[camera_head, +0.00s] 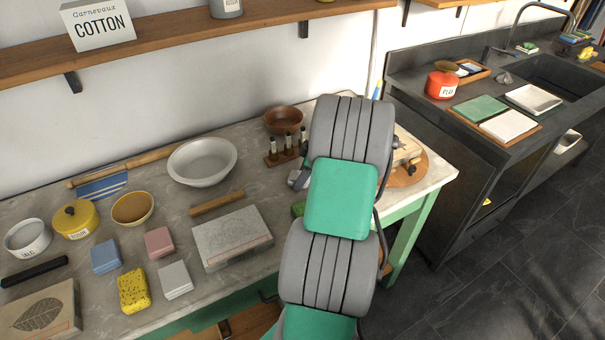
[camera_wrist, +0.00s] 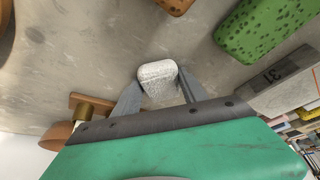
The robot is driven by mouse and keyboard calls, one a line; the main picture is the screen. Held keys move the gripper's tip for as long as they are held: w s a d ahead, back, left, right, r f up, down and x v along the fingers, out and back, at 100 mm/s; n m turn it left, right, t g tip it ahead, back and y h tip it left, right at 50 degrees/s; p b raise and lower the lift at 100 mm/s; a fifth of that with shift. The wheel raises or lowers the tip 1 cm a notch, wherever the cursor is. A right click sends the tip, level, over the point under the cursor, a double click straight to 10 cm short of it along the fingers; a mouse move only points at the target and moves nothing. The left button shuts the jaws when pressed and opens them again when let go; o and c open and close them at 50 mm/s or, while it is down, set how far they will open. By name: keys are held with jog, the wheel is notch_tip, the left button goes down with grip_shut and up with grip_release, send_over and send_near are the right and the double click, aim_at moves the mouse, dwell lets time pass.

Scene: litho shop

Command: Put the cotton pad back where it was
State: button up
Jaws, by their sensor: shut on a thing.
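The cotton pad (camera_wrist: 157,86) is a small white, rough-textured block in the wrist view. My gripper (camera_wrist: 161,76) is shut on it, with one grey finger on each side. The grey worktop shows behind the pad; I cannot tell how far the pad is from it. In the head view my own arm hides the gripper and the pad. A white box labelled COTTON (camera_head: 99,24) stands on the wooden wall shelf at upper left.
A green speckled sponge (camera_wrist: 265,25) and a grey block (camera_wrist: 285,82) lie near the gripper. On the bench (camera_head: 330,105) are a pale bowl (camera_head: 202,162), a brown bowl (camera_head: 283,119), a bottle rack (camera_head: 284,155), a stone slab (camera_head: 232,237) and coloured sponges. A dark sink counter (camera_head: 450,115) stands right.

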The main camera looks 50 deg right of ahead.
jog(key=shift+f, duration=0.1)
jog(key=o, duration=1.3)
jog(key=v, duration=1.2)
jog(key=w+a+r+m, duration=0.1)
jog(key=w+a+r, duration=0.15)
jog(key=a, duration=0.45)
jog(key=w+a+r, duration=0.1)
jog(key=w+a, duration=0.3)
jog(key=a, duration=0.3)
jog(key=s+a+m+h, duration=0.1)
jog(key=s+a, duration=0.1)
jog(key=a, duration=0.9)
jog(key=s+a+m+h, duration=0.1)
jog(key=s+a+m, duration=0.15)
jog(key=a, duration=0.75)
jog(key=shift+m+g, duration=0.3)
jog(key=shift+m, duration=0.05)
jog(key=s+a+f, duration=0.1)
jog(key=s, duration=0.1)
jog(key=s+a+f, duration=0.1)
jog(key=s+a, duration=0.1)
jog(key=s+a+f, duration=0.1)
jog(key=s, duration=0.1)
jog(key=shift+s+a+f, duration=0.1)
jog(key=shift+a+f, duration=0.05)
jog(key=shift+a, duration=0.1)
